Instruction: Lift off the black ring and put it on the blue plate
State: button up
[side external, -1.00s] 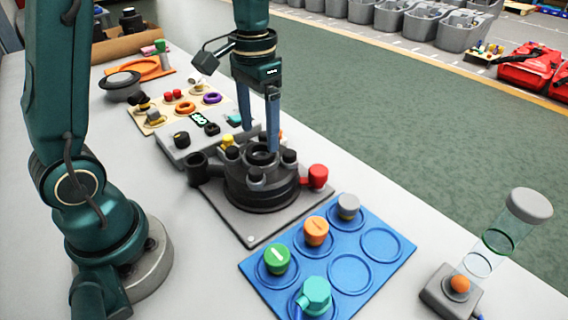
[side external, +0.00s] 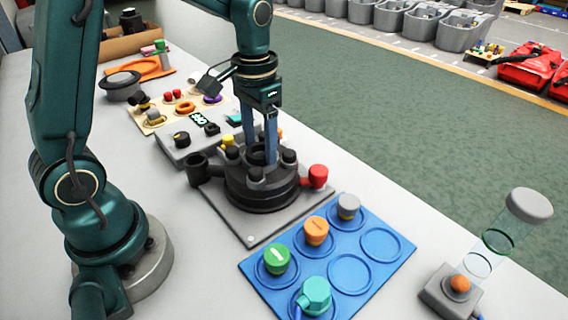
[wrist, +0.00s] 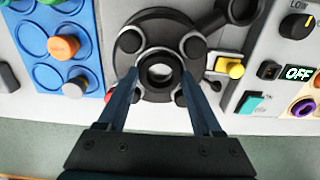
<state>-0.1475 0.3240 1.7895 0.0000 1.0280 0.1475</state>
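The black ring (wrist: 160,73) sits in the centre of the dark round tank top, around a pale opening in the wrist view. In the side external view the tank (side external: 262,190) stands on a grey base plate, and the ring is partly hidden behind my fingers. My gripper (side external: 258,158) is open, with its blue fingers pointing down at the tank top. In the wrist view the fingertips (wrist: 162,72) are on either side of the ring, with gaps showing. The blue plate (side external: 349,271) lies in front of the tank, with green, orange, grey and teal caps in some of its circles.
Several black knobs surround the ring closely. A red-capped port (side external: 318,176) and a black side pipe (side external: 197,168) stick out from the tank. A control box (side external: 190,147) stands behind it. Two right-hand circles of the blue plate are empty.

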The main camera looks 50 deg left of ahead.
aim_at(248, 156)
grip_shut()
jog(key=shift+r, duration=1.15)
jog(key=shift+r, duration=2.35)
jog(key=s, duration=0.1)
jog(key=s+r, duration=0.1)
jog(key=shift+s+r, duration=0.25)
jog(key=shift+s, duration=0.05)
